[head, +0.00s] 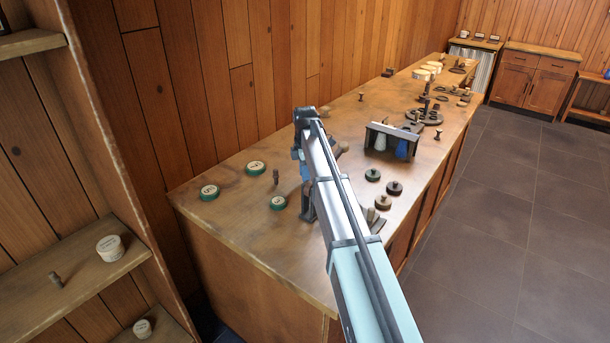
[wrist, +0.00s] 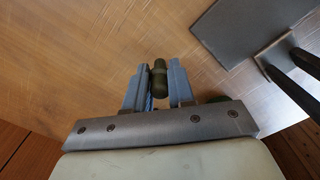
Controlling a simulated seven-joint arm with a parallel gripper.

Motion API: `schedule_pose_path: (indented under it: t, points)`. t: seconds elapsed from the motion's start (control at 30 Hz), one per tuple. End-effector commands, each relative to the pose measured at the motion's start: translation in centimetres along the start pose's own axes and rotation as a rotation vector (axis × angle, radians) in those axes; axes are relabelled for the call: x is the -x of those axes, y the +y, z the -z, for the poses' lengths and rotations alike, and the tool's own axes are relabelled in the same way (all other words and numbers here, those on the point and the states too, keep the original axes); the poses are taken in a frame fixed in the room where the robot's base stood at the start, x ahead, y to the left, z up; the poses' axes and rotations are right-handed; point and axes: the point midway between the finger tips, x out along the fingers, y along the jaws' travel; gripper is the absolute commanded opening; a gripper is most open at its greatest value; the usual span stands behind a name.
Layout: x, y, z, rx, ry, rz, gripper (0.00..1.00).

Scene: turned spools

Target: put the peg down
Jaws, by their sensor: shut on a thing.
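My gripper (wrist: 160,84) shows in the wrist view with its two grey-blue fingers on either side of a dark olive peg (wrist: 158,78). It is shut on the peg, whose rounded end sticks out between the fingertips. The wooden bench top (wrist: 60,60) lies beyond the peg. I cannot tell whether the peg touches the bench. In the head view my arm crosses the bench (head: 240,234) and hides the held peg.
Green-rimmed round tins (head: 209,192) and a small upright peg (head: 276,177) stand left of my arm. Dark discs (head: 394,188) and a rack with white and blue items (head: 396,130) stand to the right. A grey plate (wrist: 245,40) shows in the wrist view.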

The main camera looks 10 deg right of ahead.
Motion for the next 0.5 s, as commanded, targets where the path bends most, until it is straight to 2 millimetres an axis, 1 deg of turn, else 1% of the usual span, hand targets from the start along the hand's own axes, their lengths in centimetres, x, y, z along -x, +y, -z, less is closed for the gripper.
schedule_pose_path:
  t: [0.3, 0.5]
  points:
    - [5.4, 0.1, 0.0, 0.0, 0.0, -0.002, 0.0]
    - [8.1, 0.1, 0.0, 0.0, 0.0, -0.001, 0.0]
